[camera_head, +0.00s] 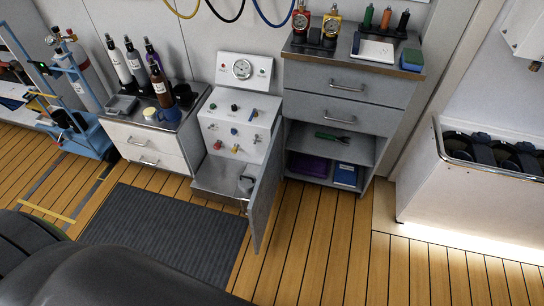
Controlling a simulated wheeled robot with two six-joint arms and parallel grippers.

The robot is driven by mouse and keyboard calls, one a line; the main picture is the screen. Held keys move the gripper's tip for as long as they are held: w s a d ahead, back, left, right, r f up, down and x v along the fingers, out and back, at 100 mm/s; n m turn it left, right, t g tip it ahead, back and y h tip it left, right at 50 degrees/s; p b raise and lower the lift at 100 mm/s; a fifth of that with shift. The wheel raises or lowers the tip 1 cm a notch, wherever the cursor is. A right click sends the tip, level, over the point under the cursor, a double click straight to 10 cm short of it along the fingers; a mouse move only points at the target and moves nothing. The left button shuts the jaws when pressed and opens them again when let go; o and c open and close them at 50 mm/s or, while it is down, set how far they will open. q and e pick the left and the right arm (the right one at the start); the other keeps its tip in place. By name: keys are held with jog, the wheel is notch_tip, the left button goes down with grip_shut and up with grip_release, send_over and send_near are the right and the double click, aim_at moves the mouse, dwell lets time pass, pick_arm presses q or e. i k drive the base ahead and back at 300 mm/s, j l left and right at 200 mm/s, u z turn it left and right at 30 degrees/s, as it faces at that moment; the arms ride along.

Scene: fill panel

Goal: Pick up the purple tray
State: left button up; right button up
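A dark purple object, which looks like the purple tray (308,166), lies on the lowest shelf of the open grey cabinet (349,109). The shelf above and the cabinet's left side shade it, so its full outline is hard to make out. A blue item (345,175) lies to its right on the same shelf. Neither my left nor my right gripper shows in this view.
A hinged panel door (264,190) stands open left of the cabinet. A green-handled tool (333,138) lies on the upper shelf. A dark mat (165,234) covers floor at left. A white bench (470,190) is at right. Wooden floor before the cabinet is clear.

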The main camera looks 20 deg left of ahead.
aim_at(317, 167)
jog(key=j+z, duration=0.1)
jog(key=j, duration=0.45)
jog(key=k+j, duration=0.15)
jog(key=j, duration=0.35)
jog(key=k+j+z, duration=0.15)
jog(key=j, duration=0.9)
jog(key=i+l, duration=0.15)
jog(key=l, duration=0.25)
jog(key=i+l+u, duration=0.1)
jog(key=l, duration=0.25)
jog(key=i+l, duration=0.15)
jog(key=l, duration=0.25)
jog(key=i+l+u, duration=0.1)
jog(key=l, duration=0.25)
jog(key=i+l, duration=0.15)
jog(key=l, duration=0.25)
jog(key=i+l, duration=0.1)
jog(key=l, duration=0.3)
jog(key=i+l+u, duration=0.1)
jog(key=l, duration=0.3)
